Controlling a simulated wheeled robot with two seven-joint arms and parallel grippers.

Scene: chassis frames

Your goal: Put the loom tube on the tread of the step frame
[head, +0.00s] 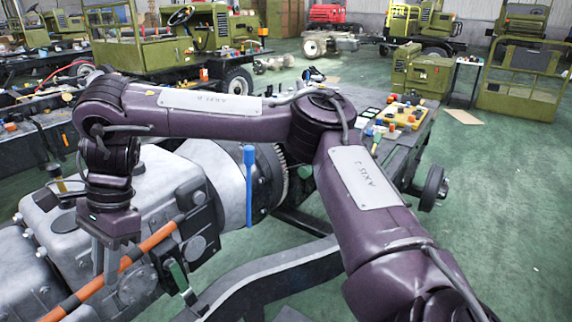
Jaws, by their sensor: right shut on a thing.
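My right gripper (112,268) is at the left, pointing down over the grey engine casing, and is shut on an orange tube with black bands, which I take for the loom tube (150,243). The tube lies slanted across the view, from the bottom left up to the right, in front of the casing. Whether it touches the casing I cannot tell. I cannot pick out the step frame or its tread with certainty. My left gripper is not in view.
The grey engine and gearbox (160,190) fill the lower left. A blue-handled tool (249,185) stands upright beside them. A dark curved chassis rail (270,268) runs along the bottom. A bench with coloured parts (400,115) stands behind my arm. Green floor (500,200) is clear at right.

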